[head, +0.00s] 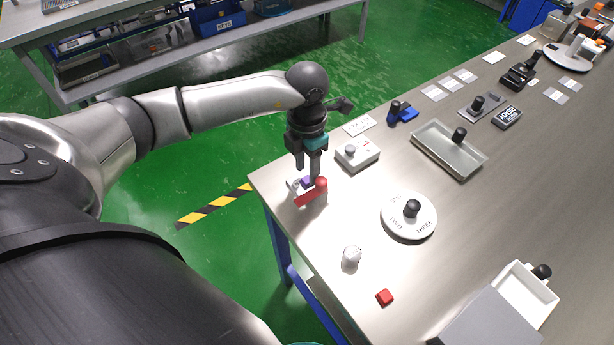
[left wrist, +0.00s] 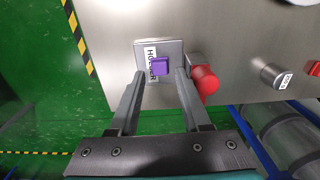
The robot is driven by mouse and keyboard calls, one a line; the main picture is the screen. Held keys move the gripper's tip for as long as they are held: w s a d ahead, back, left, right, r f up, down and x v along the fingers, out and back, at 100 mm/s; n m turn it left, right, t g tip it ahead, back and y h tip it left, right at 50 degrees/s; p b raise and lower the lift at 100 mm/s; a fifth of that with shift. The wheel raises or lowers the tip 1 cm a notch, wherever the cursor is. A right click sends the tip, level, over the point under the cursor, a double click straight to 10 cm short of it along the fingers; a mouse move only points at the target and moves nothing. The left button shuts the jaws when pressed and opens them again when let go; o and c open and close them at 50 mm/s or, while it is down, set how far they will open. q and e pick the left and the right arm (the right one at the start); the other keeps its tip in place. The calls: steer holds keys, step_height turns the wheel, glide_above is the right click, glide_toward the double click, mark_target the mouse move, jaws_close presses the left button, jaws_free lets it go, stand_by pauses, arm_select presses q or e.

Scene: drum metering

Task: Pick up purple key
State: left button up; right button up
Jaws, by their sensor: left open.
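The purple key (left wrist: 161,65) stands on a small light plate labelled like a holder (left wrist: 150,48) near the table's corner. In the head view the purple key (head: 306,182) shows only in part beside my left gripper's fingers. My left gripper (head: 311,178) points down over it and is open. In the left wrist view its two fingers (left wrist: 158,80) lie on either side, just short of the key, touching nothing that I can make out. My right gripper is in neither view.
A red-knobbed object (left wrist: 204,80) stands close beside the right finger. The table edge is close on the left.

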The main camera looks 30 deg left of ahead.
mark_target(307, 181)
arm_select(q)
step_height(307, 181, down, 3)
steer(key=shift+r, duration=0.2)
jaws_close()
stand_by(0.3)
